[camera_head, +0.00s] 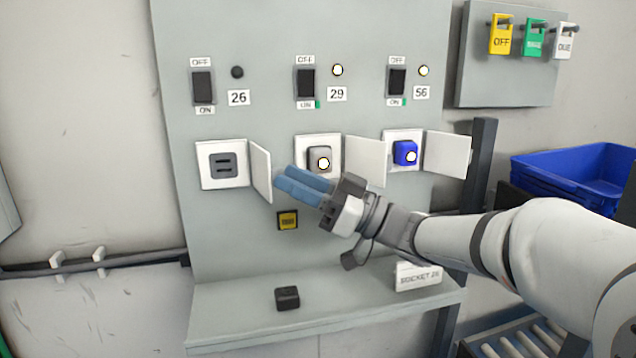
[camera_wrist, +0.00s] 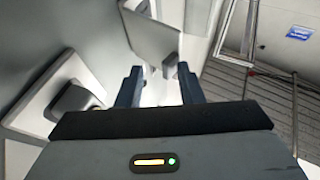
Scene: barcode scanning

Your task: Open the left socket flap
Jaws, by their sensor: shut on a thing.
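The left socket (camera_head: 222,165) is a white plate with a dark grey two-slot face, bare of any plug. Its white flap (camera_head: 260,170) stands swung out to the right, roughly square to the panel. The exact contact at the fingertips is partly hidden.
The middle socket holds a grey plug (camera_head: 320,160) and the right one a blue plug (camera_head: 405,153); their flaps (camera_head: 363,160) stand open. A black block (camera_head: 287,298) and a SOCKET 26 sign (camera_head: 418,278) are on the shelf (camera_head: 340,320). A blue crate (camera_head: 575,170) stands right.

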